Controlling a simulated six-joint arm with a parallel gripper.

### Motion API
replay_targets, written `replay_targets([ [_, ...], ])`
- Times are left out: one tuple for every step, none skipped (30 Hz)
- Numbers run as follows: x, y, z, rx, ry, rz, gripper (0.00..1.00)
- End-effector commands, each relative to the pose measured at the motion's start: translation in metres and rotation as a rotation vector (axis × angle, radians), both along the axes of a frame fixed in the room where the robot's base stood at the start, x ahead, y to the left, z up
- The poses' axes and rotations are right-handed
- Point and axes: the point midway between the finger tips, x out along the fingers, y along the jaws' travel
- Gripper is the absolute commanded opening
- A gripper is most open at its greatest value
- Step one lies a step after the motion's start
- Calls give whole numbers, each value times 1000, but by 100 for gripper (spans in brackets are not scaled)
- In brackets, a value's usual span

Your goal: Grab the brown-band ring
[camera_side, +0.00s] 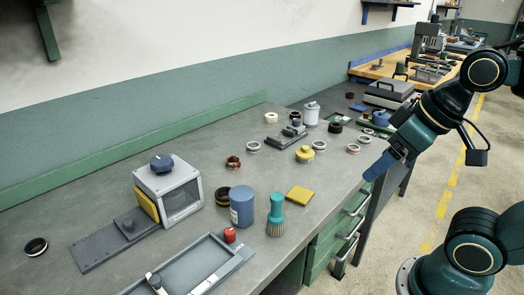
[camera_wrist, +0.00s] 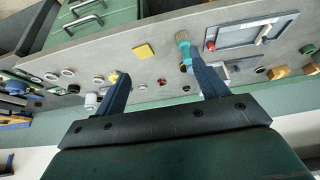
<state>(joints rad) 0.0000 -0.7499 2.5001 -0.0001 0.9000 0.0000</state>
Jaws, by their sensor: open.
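A red-brown ring (camera_side: 233,162) lies on the bench behind the blue cylinder and looks like the brown-band ring, though its band is too small to tell clearly. A small dark ring between the fingers in the wrist view (camera_wrist: 162,82) may be the same one. Other rings are a pale grey one (camera_side: 253,146), a black one with a yellow band (camera_side: 222,196), a light one (camera_side: 353,148) and a dark one at far left (camera_side: 36,247). My gripper (camera_side: 378,168) is above the bench's right edge, away from the rings. Its blue fingers (camera_wrist: 160,68) are apart and empty.
A yellow-topped knob (camera_side: 305,153) sits mid-bench. Bare bench lies behind the grinder.

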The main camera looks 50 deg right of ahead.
Motion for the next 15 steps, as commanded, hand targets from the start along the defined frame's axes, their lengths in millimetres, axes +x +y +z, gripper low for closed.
replay_targets([
  [0,0,0,0,0,0,73],
  [0,0,0,0,0,0,73],
  [0,0,0,0,0,0,73],
  [0,0,0,0,0,1,73],
  [1,0,1,-1,0,2,73],
  [1,0,1,-3,1,4,73],
  [2,-1,2,-6,2,6,73],
  [3,-1,3,-8,3,11,73],
  [5,-2,5,-13,6,16,73],
  [7,-2,6,-18,9,22,73],
  [10,-3,8,-25,13,31,73],
  [14,-4,11,-33,17,43,73],
  [17,-5,13,-42,23,55,73],
  [21,-6,16,-51,27,67,73],
  [26,-8,20,-64,35,85,73],
])
